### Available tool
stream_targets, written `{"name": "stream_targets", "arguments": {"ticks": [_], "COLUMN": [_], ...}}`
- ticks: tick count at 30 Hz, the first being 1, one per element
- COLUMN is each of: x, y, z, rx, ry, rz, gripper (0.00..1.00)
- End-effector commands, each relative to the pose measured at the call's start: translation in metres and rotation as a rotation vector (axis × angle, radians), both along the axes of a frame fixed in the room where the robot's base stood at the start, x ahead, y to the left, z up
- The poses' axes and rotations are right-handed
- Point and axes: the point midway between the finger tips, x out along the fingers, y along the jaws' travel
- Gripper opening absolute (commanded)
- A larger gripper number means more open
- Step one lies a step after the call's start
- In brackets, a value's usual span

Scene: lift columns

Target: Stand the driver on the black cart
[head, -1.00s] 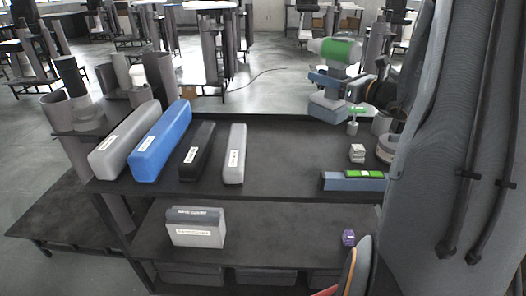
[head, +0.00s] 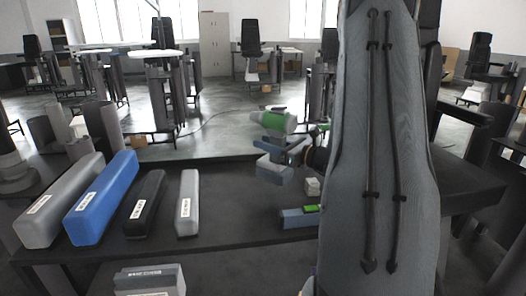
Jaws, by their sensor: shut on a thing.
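The driver (head: 277,123) is a cordless tool with a pale and green body, a blue-grey handle and a blocky grey-blue base. It is held roughly upright, base down, right of the middle in the head view. My gripper (head: 296,152) is shut on its handle from the right; my arm hides part of the gripper. A dark shelved cart (head: 232,218) spans the foreground. The driver's base overlaps the far part of its top in the picture and appears raised above it; the exact gap is hard to tell.
On the top's left lie long grey (head: 62,203), blue (head: 103,200), black (head: 146,205) and light grey (head: 188,204) blocks. A blue case with a green label (head: 298,218) and a small pale stack (head: 312,187) sit near my arm. The top between is clear.

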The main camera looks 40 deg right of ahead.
Motion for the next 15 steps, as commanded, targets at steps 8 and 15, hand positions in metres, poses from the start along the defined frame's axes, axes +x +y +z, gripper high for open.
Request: {"name": "stream_targets", "arguments": {"ticks": [8, 15], "x": [0.001, 0.001], "y": [0.001, 0.001], "z": [-0.023, -0.023], "rx": [-0.001, -0.001], "ry": [-0.003, -0.003], "rz": [0.002, 0.003], "gripper": [0.00, 0.00]}}
